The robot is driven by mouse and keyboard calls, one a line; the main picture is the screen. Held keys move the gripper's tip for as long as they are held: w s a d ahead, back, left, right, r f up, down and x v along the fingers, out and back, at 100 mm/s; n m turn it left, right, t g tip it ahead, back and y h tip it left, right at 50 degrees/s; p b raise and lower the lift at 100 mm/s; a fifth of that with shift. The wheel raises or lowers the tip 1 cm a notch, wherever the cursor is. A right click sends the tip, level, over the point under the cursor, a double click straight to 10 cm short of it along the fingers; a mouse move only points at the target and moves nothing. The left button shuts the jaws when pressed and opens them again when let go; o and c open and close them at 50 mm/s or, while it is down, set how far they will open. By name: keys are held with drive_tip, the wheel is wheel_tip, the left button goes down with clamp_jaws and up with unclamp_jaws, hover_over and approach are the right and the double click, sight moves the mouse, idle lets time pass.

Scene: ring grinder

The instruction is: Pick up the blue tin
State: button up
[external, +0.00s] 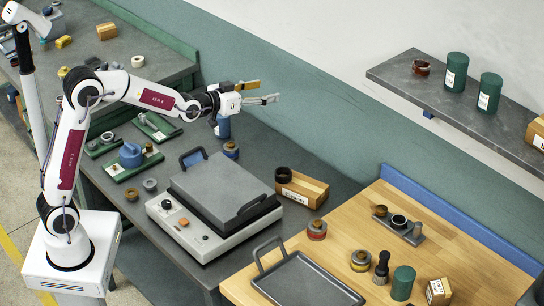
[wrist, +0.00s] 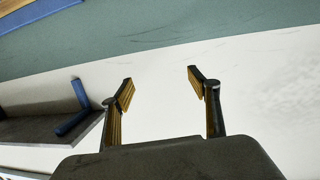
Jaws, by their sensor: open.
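A blue cylinder (external: 223,128), which looks like the blue tin, stands near the back of the grey bench. Its upper part is hidden behind my gripper's body. My gripper (external: 266,92) is raised above the bench, with its fingers pointing right towards the wall. It is open and empty, apart from the cylinder in the picture. In the wrist view my gripper (wrist: 160,82) shows its two fingers spread wide, with only the pale wall between them. The blue cylinder is not visible in the wrist view.
A grey press-like machine (external: 225,185) stands mid-bench, with a wooden box (external: 302,188) beside it. Small green fixtures (external: 133,163) lie to the left. A wall shelf (external: 440,96) holds green tins (external: 457,72); the shelf (wrist: 45,131) also shows in the wrist view. A tray (external: 305,280) lies in front.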

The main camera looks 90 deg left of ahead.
drive_tip(key=s+a+f+n+g+y, duration=0.1)
drive_tip(key=s+a+f, duration=0.2)
drive_tip(key=a+f, duration=0.4)
drive_tip(key=s+a+f+n+g+y, duration=0.1)
drive_tip(key=s+a+f+n+g, duration=0.15)
drive_tip(key=a+f, duration=0.45)
drive_tip(key=n+g, duration=0.2)
drive_tip(key=g, duration=0.1)
approach(218, 117)
drive_tip(key=r+x, duration=0.1)
drive_tip(key=x, duration=0.4)
drive_tip(key=shift+w+a+f+m, duration=0.1)
drive_tip(key=shift+w+f+m, duration=0.1)
drive_tip(key=shift+f+m, duration=0.05)
drive_tip(key=x, duration=0.2)
drive_tip(key=shift+w+a+f, duration=0.1)
drive_tip(key=shift+a, duration=0.15)
drive_tip(key=shift+f+x, duration=0.3)
drive_tip(key=shift+x, duration=2.15)
